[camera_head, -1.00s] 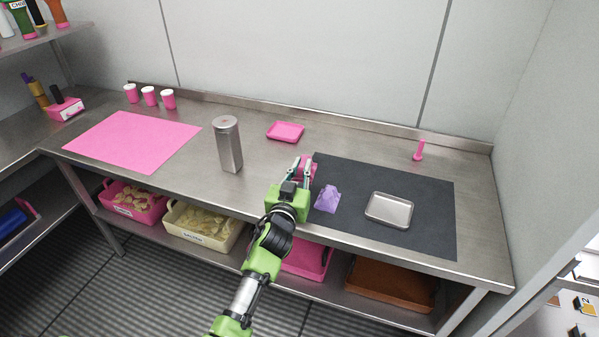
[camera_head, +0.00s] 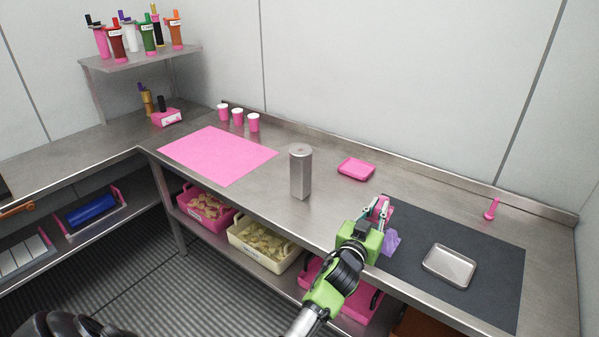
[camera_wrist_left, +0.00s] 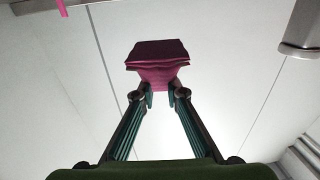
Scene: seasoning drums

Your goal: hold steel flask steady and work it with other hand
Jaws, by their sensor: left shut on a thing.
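The steel flask (camera_head: 300,175) is a tall grey metal container standing upright on the steel counter, left of my left gripper and apart from it. Its upper end appears at the top right of the left wrist view (camera_wrist_left: 301,28), which looks upside down. My left gripper (camera_head: 377,212) is over the counter by the left edge of the dark mat. It is shut on a pink, folded-looking thing (camera_wrist_left: 158,62), which sits between the fingertips; what it is I cannot tell. No gripper touches the flask. My right gripper is not in view.
A purple crumpled thing (camera_head: 391,243) and a metal tray (camera_head: 449,266) are on the dark mat (camera_head: 480,234). A pink tray (camera_head: 356,169) lies behind. A pink mat (camera_head: 217,154), several pink cups (camera_head: 237,117) and a pink upright tool (camera_head: 491,208) also stand around. Counter around the flask is clear.

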